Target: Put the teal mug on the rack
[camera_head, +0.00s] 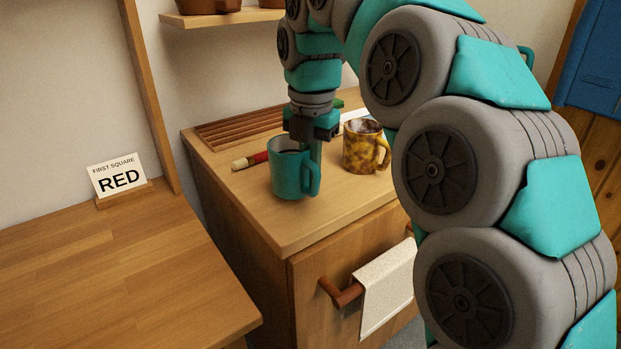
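The teal mug (287,174) stands upright on the wooden cabinet top, near its front left part, with its handle toward the right. My gripper (312,150) points down at the mug's right rim, above the handle. One teal finger shows at the rim. The other finger is not clearly seen, so I cannot tell whether the gripper is closed on the mug. The slatted wooden rack (240,128) lies at the back of the cabinet top, behind the mug, and its visible slats are empty. Its right end is hidden behind my arm.
A brown and yellow mottled mug (361,150) stands close to the right of my gripper. A red-and-cream stick-like object (249,161) lies left of the teal mug. A cloth (386,288) hangs on the cabinet's front rail. A shelf (222,17) with pots is above. A "RED" sign (119,178) stands on the left table.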

